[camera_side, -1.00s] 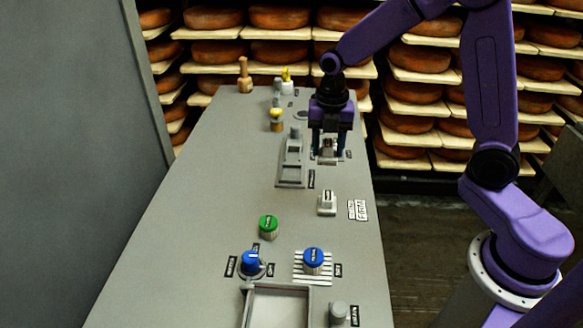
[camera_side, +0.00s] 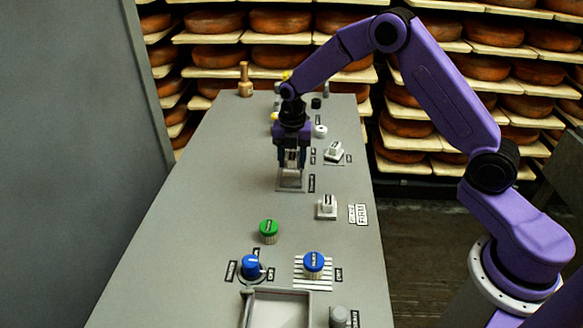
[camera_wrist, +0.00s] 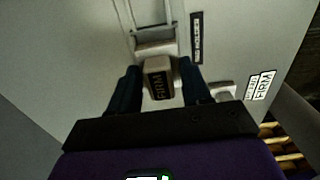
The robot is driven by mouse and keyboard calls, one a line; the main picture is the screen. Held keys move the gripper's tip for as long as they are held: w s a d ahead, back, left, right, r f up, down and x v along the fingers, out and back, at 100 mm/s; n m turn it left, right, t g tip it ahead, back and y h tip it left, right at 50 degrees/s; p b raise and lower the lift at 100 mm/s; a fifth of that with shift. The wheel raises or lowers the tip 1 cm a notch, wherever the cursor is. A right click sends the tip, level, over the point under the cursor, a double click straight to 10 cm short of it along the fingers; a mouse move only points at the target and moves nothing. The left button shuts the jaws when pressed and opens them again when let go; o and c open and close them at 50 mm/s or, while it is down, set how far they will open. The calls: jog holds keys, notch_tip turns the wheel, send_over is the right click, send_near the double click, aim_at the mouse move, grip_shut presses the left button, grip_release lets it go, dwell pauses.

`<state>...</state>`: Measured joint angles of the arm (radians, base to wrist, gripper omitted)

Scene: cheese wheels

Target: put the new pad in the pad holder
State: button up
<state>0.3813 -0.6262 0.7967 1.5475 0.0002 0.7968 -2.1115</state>
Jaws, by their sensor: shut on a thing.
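My gripper (camera_side: 291,168) is over the grey framed holder (camera_side: 290,188) in the middle of the counter, pointing down. In the wrist view its dark fingers are shut on a pale block marked FIRM (camera_wrist: 160,82), which I take for a pad. The block lies at the near end of the holder frame (camera_wrist: 133,14); I cannot tell whether it is seated or just above. Another pale pad-like block (camera_side: 327,206) stands nearer, to the right, and shows in part beside the right finger. A third pale block (camera_side: 334,150) stands farther back on the right.
A sign reading FIRM (camera_side: 358,214) lies at the right edge. Nearer are a green-topped knob (camera_side: 268,230), two blue-topped ones (camera_side: 313,262) and a grey tray (camera_side: 248,312). A wooden peg (camera_side: 245,80) stands far back. The counter's left side is clear.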

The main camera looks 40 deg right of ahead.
aim_at(291, 169)
jog(key=shift+w+f, duration=0.15)
jog(key=shift+f, duration=1.55)
jog(key=shift+f, duration=0.25)
